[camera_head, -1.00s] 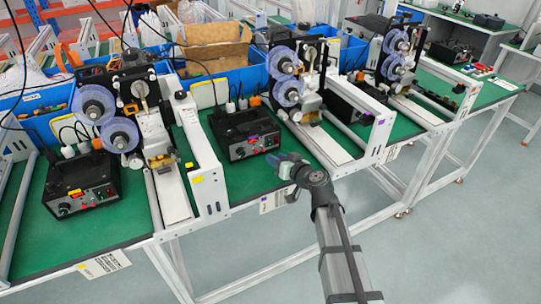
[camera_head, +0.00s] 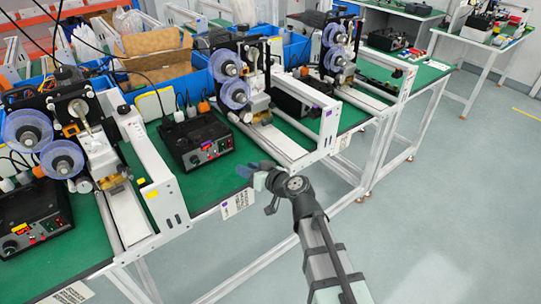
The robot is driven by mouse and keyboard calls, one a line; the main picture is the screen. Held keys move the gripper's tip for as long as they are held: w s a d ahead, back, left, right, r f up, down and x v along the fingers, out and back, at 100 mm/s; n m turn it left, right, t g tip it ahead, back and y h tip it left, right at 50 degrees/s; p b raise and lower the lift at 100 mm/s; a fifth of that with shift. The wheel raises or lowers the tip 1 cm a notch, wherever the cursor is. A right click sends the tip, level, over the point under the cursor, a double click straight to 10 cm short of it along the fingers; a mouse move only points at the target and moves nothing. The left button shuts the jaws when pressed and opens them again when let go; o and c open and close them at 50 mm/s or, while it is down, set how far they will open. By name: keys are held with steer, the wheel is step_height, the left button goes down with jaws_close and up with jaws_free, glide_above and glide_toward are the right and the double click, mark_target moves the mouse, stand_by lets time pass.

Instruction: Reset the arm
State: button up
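My gripper (camera_head: 258,172) is at the end of my dark grey arm, near the front edge of the green-topped bench (camera_head: 225,182). Its fingertips point left, toward the black control box (camera_head: 197,141) with a red display and knobs. It appears empty. The fingers are small and dark, and the gap between them is hard to make out. My arm reaches up from the bottom of the picture, in front of the bench.
Coder machines with blue-purple reels (camera_head: 228,66) stand in a row on the bench. White frames (camera_head: 153,176) stick out toward the front edge. Blue bins and a cardboard box (camera_head: 157,52) stand behind. Open grey floor (camera_head: 440,200) lies to the right.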

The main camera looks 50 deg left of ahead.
stand_by(0.3)
steer(key=s+d+f+m+h, duration=0.2)
steer(key=d+f+m+h, duration=0.2)
steer(key=d+f+h, duration=0.75)
steer(key=w+d+f+m+h, duration=0.2)
steer(key=w+d+f, duration=0.2)
steer(key=d+f, duration=0.95)
steer(key=w+d+f+m+h, duration=0.2)
steer(key=w+d+f, duration=0.2)
steer(key=d+f, duration=0.9)
steer(key=s+d+f+m+g, duration=0.1)
steer(key=s+d+f+m, duration=0.1)
steer(key=d, duration=0.9)
steer(key=s+d+f+m+g, duration=0.2)
steer(key=s+d+f, duration=0.3)
steer(key=d, duration=0.7)
steer(key=s+d+f+m+g, duration=0.1)
steer(key=s+d+f+m, duration=0.2)
steer(key=d, duration=0.9)
steer(key=shift+s+f+m+g+y, duration=0.3)
steer(key=shift+s+m+g+y, duration=0.15)
steer(key=shift+s, duration=0.35)
